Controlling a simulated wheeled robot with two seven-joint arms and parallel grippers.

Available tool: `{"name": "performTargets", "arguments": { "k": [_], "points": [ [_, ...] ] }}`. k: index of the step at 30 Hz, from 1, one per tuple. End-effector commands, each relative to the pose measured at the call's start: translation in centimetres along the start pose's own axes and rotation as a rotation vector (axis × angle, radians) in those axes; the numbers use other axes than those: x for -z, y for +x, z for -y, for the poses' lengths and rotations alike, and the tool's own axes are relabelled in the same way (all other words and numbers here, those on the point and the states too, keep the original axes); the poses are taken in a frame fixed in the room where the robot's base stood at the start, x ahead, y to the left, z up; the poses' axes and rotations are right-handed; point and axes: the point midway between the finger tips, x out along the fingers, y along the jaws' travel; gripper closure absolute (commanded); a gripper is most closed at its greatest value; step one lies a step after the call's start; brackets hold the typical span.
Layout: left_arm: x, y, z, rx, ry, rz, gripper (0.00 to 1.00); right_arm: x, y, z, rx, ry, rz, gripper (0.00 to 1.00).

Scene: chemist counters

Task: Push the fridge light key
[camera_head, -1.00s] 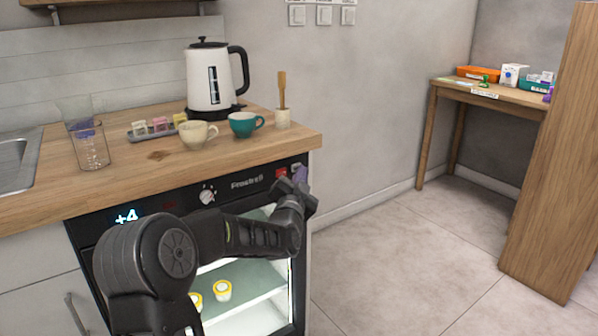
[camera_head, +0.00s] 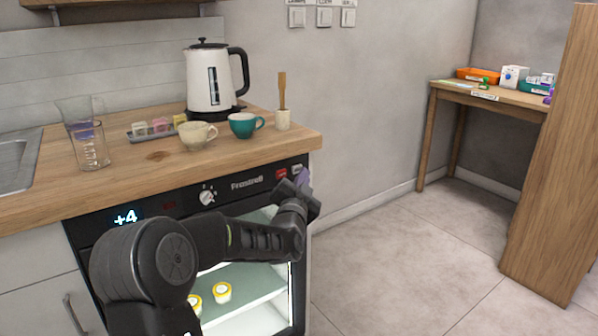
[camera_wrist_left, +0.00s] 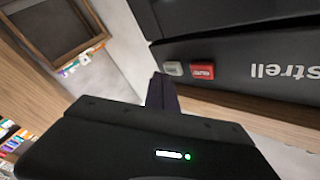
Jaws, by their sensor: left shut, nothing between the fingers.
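The fridge (camera_head: 190,222) is built in under the wooden counter, and its inside is brightly lit. Its black front panel has a red key (camera_head: 281,174) and a pale grey key (camera_head: 297,169) at the right end. In the left wrist view the grey key (camera_wrist_left: 173,68) and the red key (camera_wrist_left: 201,71) sit side by side; their small labels are not clearly readable. My left gripper (camera_head: 304,181) is shut and empty, close in front of the panel's right end, just below the grey key.
A kettle (camera_head: 210,85), a cream cup (camera_head: 198,135), a teal cup (camera_head: 245,124) and glass beakers (camera_head: 90,145) stand on the counter (camera_head: 150,178) above. Wall switches (camera_head: 323,16) are behind. The floor (camera_head: 400,260) to the right is clear.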

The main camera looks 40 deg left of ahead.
Motion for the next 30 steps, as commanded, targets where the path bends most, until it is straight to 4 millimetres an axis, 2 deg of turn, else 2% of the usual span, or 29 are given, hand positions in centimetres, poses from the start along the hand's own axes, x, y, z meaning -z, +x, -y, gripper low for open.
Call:
{"name": "performTargets", "arguments": {
  "k": [16, 27, 30],
  "points": [
    [2.7, -3.7, -2.8, -0.001, -0.001, -0.002, 1.00, -0.1, 1.3, -0.5, 0.000, 0.000, 0.000, 0.64],
    [2.8, -4.0, -3.0, 0.000, 0.000, 0.000, 1.00, 0.0, 1.5, -0.5, 0.000, 0.001, 0.000, 0.64],
    [3.8, -3.8, -2.2, 0.000, 0.000, -0.001, 1.00, 0.1, 0.4, -0.1, 0.000, 0.001, 0.000, 0.64]
  ]
}}
